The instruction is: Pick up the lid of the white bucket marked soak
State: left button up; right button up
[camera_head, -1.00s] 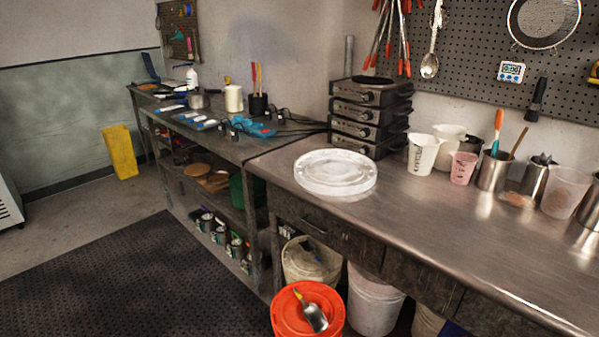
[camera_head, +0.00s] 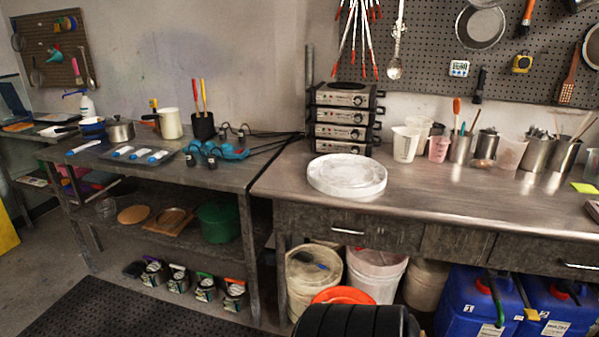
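A round white lid (camera_head: 347,176) lies flat on the metal counter (camera_head: 450,200), near its left end. Under the counter stands a white bucket (camera_head: 374,278); no "soak" marking is legible on it. To its left is an off-white bucket (camera_head: 298,300) with a dark-handled tool on its top. An orange lid (camera_head: 345,295) shows low in front of them, mostly hidden by a black ribbed part at the bottom edge. Neither my left nor my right gripper is in view.
Stacked hotplates (camera_head: 343,120) stand behind the white lid. White cups (camera_head: 405,145) and metal tool pots are to its right. Blue jugs (camera_head: 473,300) stand under the counter at right. The counter front right of the lid is clear.

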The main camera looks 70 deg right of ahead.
aim_at(346, 175)
jog(key=i+l+z, duration=0.1)
jog(key=i+z, duration=0.8)
jog(key=i+j+z, duration=0.1)
jog(key=i+z, duration=0.15)
jog(key=z, duration=0.2)
jog(key=i+j+z, duration=0.25)
jog(key=z, duration=0.15)
jog(key=i+j, duration=0.05)
jog(key=i, duration=0.05)
